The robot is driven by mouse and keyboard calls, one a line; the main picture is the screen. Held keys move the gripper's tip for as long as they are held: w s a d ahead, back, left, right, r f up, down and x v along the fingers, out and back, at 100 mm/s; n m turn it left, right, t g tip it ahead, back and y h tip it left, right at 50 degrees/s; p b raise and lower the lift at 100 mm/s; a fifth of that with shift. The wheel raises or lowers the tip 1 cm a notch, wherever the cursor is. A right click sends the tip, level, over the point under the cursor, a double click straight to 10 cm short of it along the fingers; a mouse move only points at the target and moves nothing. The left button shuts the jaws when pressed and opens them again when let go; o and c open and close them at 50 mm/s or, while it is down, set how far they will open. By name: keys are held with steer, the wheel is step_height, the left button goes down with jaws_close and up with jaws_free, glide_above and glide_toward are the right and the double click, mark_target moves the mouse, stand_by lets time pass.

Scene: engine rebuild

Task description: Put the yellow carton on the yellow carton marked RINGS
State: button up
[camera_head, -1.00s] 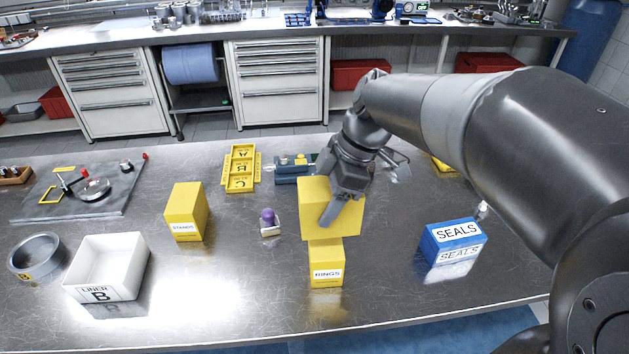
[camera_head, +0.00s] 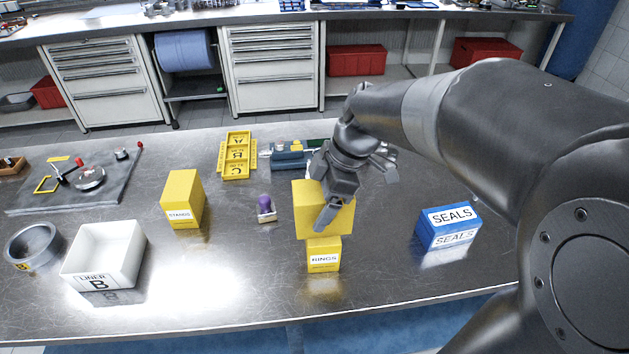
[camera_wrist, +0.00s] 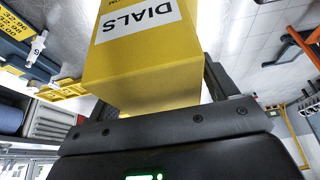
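My gripper (camera_head: 333,208) is shut on a yellow carton (camera_head: 310,222). One dark finger lies across its near side in the head view. In the wrist view the carton (camera_wrist: 140,68) sits between the fingers and its white label reads DIALS. The yellow carton marked RINGS (camera_head: 323,262) stands on the bench directly below the held carton in the head view, its label facing the near edge. The held carton overlaps the back of its top. I cannot tell whether the two touch.
A yellow carton marked STANDS or similar (camera_head: 182,200) and a white bin marked LINER B (camera_head: 120,250) stand to the left. A purple-topped item (camera_head: 265,207) is nearby. A blue SEALS box (camera_head: 449,227) stands right. Bare bench (camera_head: 245,270) lies between.

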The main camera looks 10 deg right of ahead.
steer(key=shift+o, duration=0.3)
steer(key=shift+d+r, duration=0.15)
steer(key=shift+r, duration=0.35)
steer(key=v, duration=1.1)
steer(key=shift+d, duration=0.1)
steer(key=shift+s+m, duration=0.2)
steer(key=shift+m, duration=0.1)
steer(key=s+d+f+m+t+h, duration=0.3)
steer(key=s+m, duration=0.7)
steer(key=m, duration=0.7)
step_height(320, 180, down, 3)
steer(key=t+h, duration=0.1)
steer(key=t, duration=0.1)
steer(key=shift+s+t, duration=0.3)
steer(key=shift+s, duration=0.05)
